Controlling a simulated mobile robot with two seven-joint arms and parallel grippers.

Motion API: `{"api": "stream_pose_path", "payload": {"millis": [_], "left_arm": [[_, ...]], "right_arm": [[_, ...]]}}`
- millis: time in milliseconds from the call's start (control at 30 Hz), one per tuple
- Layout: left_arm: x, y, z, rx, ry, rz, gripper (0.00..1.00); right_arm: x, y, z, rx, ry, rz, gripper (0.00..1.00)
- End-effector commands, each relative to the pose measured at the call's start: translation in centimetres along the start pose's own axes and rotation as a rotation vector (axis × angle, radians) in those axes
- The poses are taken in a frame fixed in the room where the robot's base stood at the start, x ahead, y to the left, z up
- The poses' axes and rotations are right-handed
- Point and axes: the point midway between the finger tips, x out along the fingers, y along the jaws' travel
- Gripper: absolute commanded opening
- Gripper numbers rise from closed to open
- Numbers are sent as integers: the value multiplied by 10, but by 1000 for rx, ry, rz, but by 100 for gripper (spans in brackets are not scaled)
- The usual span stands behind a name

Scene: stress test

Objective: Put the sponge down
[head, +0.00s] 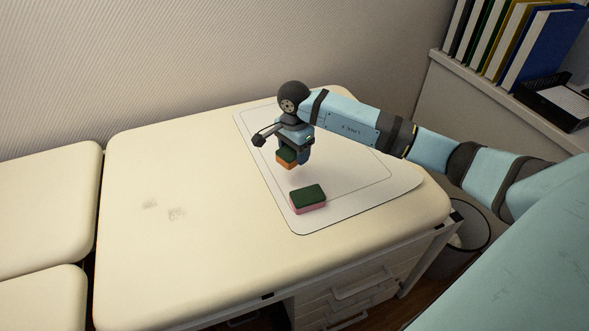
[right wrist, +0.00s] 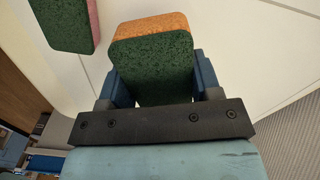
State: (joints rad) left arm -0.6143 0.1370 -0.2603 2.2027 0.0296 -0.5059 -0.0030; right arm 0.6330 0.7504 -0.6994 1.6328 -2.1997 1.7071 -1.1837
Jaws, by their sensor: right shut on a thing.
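An orange sponge with a dark green scouring side (head: 286,157) is held in my right gripper (head: 307,158), above the white mat. In the right wrist view the same orange and green sponge (right wrist: 152,65) sits between the two blue fingers. A second sponge, pink with a green top (head: 308,197), lies on the mat nearer the front; it also shows in the right wrist view (right wrist: 66,22) at the upper left. The white mat (head: 352,205) lies on the cream padded table. My left gripper is not in view.
The cream padded couch top (head: 190,240) is wide and clear to the left of the mat, apart from faint smudges. A bin (head: 465,235) stands beside the right end. A shelf with binders (head: 520,45) and a black tray (head: 553,105) is at the upper right.

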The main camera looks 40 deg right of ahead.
Motion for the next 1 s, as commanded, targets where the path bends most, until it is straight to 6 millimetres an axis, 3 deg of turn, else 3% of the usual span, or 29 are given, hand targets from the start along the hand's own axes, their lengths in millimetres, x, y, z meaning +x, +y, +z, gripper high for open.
{"api": "stream_pose_path", "payload": {"millis": [533,933,967,1000], "left_arm": [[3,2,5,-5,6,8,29],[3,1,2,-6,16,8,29],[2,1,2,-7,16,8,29],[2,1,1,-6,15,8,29]], "right_arm": [[63,0,1,0,-2,1,39],[69,0,0,-1,0,-1,39],[68,0,0,-1,0,-1,63],[67,0,0,-1,-1,-1,72]]}}
